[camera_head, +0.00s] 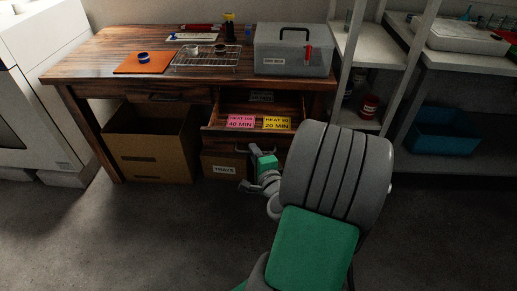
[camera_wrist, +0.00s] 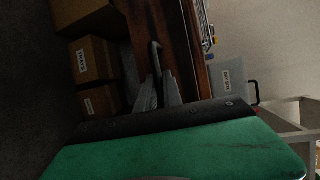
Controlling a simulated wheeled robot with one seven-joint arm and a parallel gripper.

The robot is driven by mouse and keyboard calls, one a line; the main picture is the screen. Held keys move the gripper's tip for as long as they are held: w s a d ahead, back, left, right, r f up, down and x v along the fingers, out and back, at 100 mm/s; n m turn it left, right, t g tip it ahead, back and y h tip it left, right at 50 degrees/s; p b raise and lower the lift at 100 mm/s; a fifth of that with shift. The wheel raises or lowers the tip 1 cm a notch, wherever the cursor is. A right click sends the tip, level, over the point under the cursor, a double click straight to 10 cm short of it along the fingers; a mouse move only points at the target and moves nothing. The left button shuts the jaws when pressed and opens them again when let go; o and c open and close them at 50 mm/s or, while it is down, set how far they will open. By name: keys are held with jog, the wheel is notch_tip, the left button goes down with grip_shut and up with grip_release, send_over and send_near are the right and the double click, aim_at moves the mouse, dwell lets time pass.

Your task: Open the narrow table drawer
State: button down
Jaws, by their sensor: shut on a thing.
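The narrow table drawer (camera_head: 225,131) is pulled out from under the right part of the wooden table (camera_head: 120,62). A pink card (camera_head: 241,121) and a yellow card (camera_head: 276,123), both with heat and minute labels, lie inside it. My gripper (camera_head: 254,152) is at the drawer's front, shut on the drawer handle (camera_wrist: 156,56). In the wrist view my gripper's fingers (camera_wrist: 162,85) reach to the bar handle on the wooden front. My arm hides the drawer's right front corner in the head view.
A cardboard box (camera_head: 150,150) and a box labelled TRAYS (camera_head: 224,169) stand under the table. A grey case (camera_head: 293,50), a wire rack (camera_head: 206,58) and an orange mat (camera_head: 145,62) are on top. A shelf unit (camera_head: 370,45) stands at right. The floor in front is clear.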

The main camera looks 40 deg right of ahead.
dwell(0.3)
jog(key=c, duration=1.5)
grip_release()
jog(key=v, duration=0.7)
jog(key=shift+s, duration=0.4)
jog(key=shift+a+r, duration=0.1)
